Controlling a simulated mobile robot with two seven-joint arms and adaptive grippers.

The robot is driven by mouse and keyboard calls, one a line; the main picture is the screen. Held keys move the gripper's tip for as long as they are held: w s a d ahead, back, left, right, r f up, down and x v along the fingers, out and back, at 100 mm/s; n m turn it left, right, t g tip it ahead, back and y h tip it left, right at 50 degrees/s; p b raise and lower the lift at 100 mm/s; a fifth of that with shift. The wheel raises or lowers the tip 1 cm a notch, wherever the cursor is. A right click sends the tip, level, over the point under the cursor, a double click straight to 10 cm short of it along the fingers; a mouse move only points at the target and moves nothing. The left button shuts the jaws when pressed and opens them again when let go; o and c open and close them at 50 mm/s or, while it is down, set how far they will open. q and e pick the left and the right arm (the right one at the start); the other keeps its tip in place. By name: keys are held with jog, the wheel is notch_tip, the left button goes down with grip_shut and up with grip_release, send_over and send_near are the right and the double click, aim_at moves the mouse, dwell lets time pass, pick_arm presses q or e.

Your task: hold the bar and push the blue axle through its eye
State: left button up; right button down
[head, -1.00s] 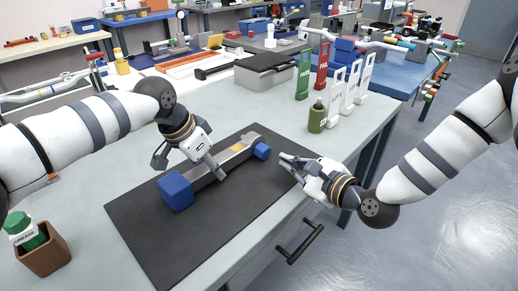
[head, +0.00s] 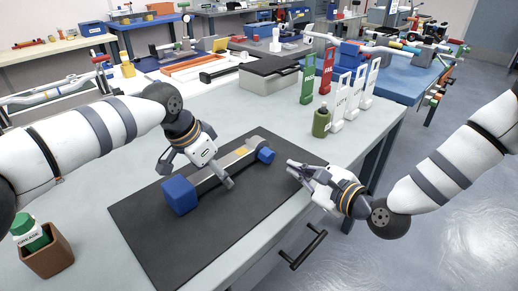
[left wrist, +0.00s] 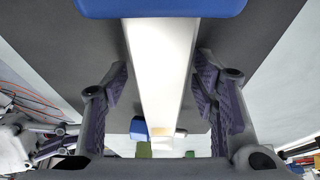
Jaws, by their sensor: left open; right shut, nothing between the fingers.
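A pale metal bar (head: 229,160) lies along a dark mat (head: 150,238), with a blue block (head: 180,195) at its near left end and a smaller blue piece (head: 265,155) at its far right end. I cannot tell for sure whether the smaller piece is the axle, and the eye is not clear. My left gripper (head: 197,174) is open over the bar. In the left wrist view its fingers (left wrist: 160,88) are on either side of the bar (left wrist: 160,60), with gaps. My right gripper (head: 290,167) is shut and empty, right of the smaller blue piece and apart from it.
An olive bottle (head: 321,121) and several upright tags, green, red and white (head: 340,100), stand behind my right gripper. A grey box (head: 268,75) stands at the back. A brown holder (head: 48,255) with a green-capped grease container is at the near left. The table's right edge runs under my right gripper.

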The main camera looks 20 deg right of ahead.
pick_arm(q)
jog(key=shift+r, duration=0.2)
jog(key=v, duration=1.1)
jog(key=shift+s+a+r, duration=0.1)
jog(key=shift+a+r, duration=0.05)
jog(key=shift+r, duration=0.2)
jog(key=shift+s, duration=0.1)
